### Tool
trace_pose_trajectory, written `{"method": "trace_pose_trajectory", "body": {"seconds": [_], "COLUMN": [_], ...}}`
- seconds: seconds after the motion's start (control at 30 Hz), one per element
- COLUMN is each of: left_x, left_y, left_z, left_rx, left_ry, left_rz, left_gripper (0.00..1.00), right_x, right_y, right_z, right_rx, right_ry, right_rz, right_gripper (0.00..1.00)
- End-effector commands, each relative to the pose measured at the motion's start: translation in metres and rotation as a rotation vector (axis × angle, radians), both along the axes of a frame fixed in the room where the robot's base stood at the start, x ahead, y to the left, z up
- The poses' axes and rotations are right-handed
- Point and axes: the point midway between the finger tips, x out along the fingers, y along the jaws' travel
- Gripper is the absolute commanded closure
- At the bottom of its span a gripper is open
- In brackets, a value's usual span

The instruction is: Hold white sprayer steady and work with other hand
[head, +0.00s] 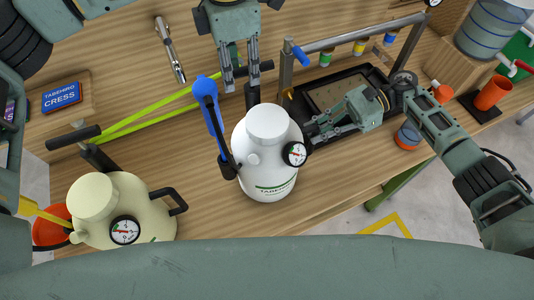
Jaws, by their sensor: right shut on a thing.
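The white sprayer (268,165) stands upright on the wooden bench, with a round gauge on its right side and a blue-headed wand (208,105) rising at its left. My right gripper (313,133) reaches in from the right and is shut on the white sprayer's side handle, which the fingers mostly hide. My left gripper (240,78) points down above and behind the white sprayer, its two fingers apart. A black upright part (251,97) shows just below its right finger, behind the white sprayer. I cannot tell whether the fingers touch it.
A cream sprayer (140,195) with a gauge stands at the lower left, by an orange container (50,228). A black tray (345,85) under a metal frame, an orange cup (492,93) and a water jug (490,32) are at right.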

Motion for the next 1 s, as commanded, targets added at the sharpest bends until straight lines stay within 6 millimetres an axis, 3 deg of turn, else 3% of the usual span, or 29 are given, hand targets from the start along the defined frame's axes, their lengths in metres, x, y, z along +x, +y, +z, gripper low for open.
{"method": "trace_pose_trajectory", "body": {"seconds": [0.17, 0.8, 1.0], "left_x": [0.000, 0.000, -0.001], "left_y": [-0.001, -0.001, 0.000], "left_z": [0.004, 0.065, 0.070], "left_rx": [-0.001, -0.001, 0.001], "left_ry": [0.000, 0.000, 0.001], "left_rz": [-0.001, -0.001, -0.002], "left_gripper": [0.64, 0.64, 0.64], "right_x": [0.000, 0.000, 0.000], "right_y": [0.000, 0.000, 0.000], "right_z": [-0.001, 0.000, 0.000], "right_rx": [-0.003, -0.002, -0.002], "right_ry": [0.003, 0.002, 0.002], "right_rz": [-0.001, -0.002, -0.002], "right_gripper": [1.00, 1.00, 1.00]}}
